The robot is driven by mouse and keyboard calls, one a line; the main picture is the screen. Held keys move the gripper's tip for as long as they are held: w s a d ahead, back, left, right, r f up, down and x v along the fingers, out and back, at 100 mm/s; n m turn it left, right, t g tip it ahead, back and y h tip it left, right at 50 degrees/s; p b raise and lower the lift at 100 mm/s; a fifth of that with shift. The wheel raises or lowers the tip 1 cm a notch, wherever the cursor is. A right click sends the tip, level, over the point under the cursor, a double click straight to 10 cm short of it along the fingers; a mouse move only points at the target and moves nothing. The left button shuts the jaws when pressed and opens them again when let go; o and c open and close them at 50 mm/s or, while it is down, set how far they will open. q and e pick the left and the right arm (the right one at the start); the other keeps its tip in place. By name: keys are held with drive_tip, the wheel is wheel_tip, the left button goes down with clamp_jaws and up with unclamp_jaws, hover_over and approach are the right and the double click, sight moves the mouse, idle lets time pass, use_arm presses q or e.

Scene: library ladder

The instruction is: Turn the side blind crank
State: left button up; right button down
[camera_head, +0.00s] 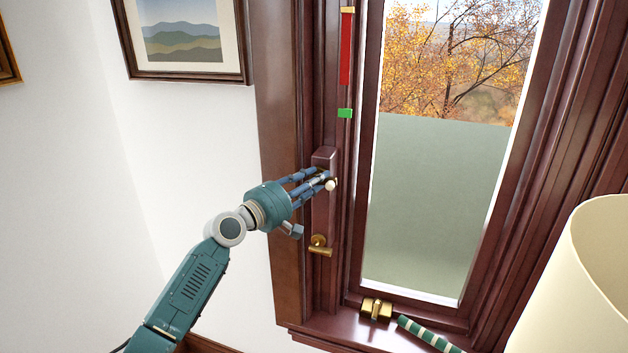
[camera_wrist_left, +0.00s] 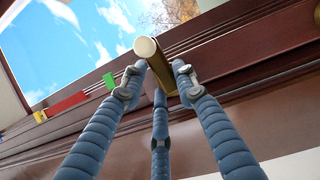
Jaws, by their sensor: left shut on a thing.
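The blind crank's housing (camera_head: 322,158) is a dark red-brown block on the left window frame. Its white knob (camera_head: 330,185) shows at my left fingertips, and in the left wrist view the white knob (camera_wrist_left: 146,47) caps a brass bar. My left gripper (camera_head: 318,179) reaches in from the left and is shut on the crank; in the left wrist view its three blue fingers (camera_wrist_left: 158,75) surround the brass part. Most of the crank arm is hidden by the fingers in the head view. A grey-green blind (camera_head: 430,200) covers the lower window. My right gripper is out of view.
A red strip (camera_head: 346,50) and green marker (camera_head: 344,113) are above the crank. A brass handle (camera_head: 320,246) sits below it. A brass latch (camera_head: 376,309) and striped green roll (camera_head: 427,334) are by the sill. A cream lampshade (camera_head: 580,285) fills the lower right.

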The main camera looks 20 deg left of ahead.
use_arm(q)
drive_tip(key=m+g+y+p, duration=0.1)
drive_tip(key=m+p, duration=0.2)
drive_tip(key=m+g+y+p, duration=0.1)
drive_tip(key=m+p, duration=0.2)
drive_tip(key=f+m+g+p, duration=0.1)
drive_tip(key=m+p, duration=0.1)
drive_tip(key=p, duration=0.2)
drive_tip(key=shift+s+d+m+y, duration=0.1)
drive_tip(key=shift+d+m+y, duration=0.2)
drive_tip(key=shift+m+y, duration=0.1)
drive_tip(key=shift+a+f+m+y+p, duration=0.1)
drive_tip(key=shift+f+m+y+p, duration=0.1)
drive_tip(key=shift+m+y, duration=0.6)
drive_tip(key=shift+f+m+y+p, duration=0.2)
drive_tip(key=shift+m+y, duration=0.4)
drive_tip(key=shift+m, duration=0.4)
drive_tip(key=shift+a+f+m+y+p, duration=0.15)
drive_tip(key=shift+m+y+p, duration=0.1)
drive_tip(key=shift+m+y, duration=0.55)
drive_tip(key=o, duration=1.1)
drive_tip(key=shift+r, duration=0.15)
